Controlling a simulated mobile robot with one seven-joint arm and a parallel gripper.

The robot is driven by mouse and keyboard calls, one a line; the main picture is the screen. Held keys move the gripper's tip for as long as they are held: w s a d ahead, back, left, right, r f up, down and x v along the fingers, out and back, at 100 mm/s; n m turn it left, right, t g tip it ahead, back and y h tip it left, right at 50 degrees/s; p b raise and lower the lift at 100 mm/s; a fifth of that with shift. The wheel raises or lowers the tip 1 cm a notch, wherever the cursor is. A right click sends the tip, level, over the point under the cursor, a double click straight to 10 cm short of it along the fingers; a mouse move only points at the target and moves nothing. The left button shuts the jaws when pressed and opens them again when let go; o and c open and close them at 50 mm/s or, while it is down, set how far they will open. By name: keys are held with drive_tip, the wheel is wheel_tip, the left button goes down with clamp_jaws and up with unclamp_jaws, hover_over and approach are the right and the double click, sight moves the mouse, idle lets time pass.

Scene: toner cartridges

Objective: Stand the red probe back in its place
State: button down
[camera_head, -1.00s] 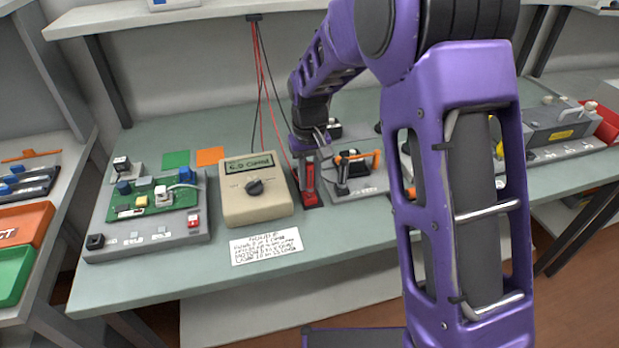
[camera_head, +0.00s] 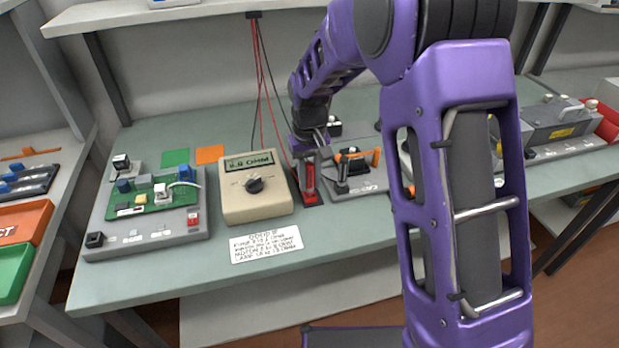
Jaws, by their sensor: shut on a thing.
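The red probe (camera_head: 309,190) stands roughly upright just right of the beige meter, at a small dark base (camera_head: 314,203) on the bench. My gripper (camera_head: 308,165) comes down from above and is shut on the probe's upper part. The fingers hide the probe's top, and I cannot tell whether its lower end is fully seated in the base. A red lead (camera_head: 264,98) hangs from the shelf edge behind, down toward the probe.
A grey board with a green circuit (camera_head: 150,207) lies left of the meter. A paper note (camera_head: 265,244) lies in front of it. A grey fixture with an orange handle (camera_head: 362,160) stands close right of my gripper. My purple arm hides part of the bench at right.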

drive_tip(key=shift+f, duration=0.4)
drive_tip(key=c, duration=0.6)
unclamp_jaws()
drive_tip(key=shift+r, duration=0.1)
wheel_tip(320, 180, up, 17)
drive_tip(key=p, duration=0.2)
drive_tip(key=shift+r, duration=0.15)
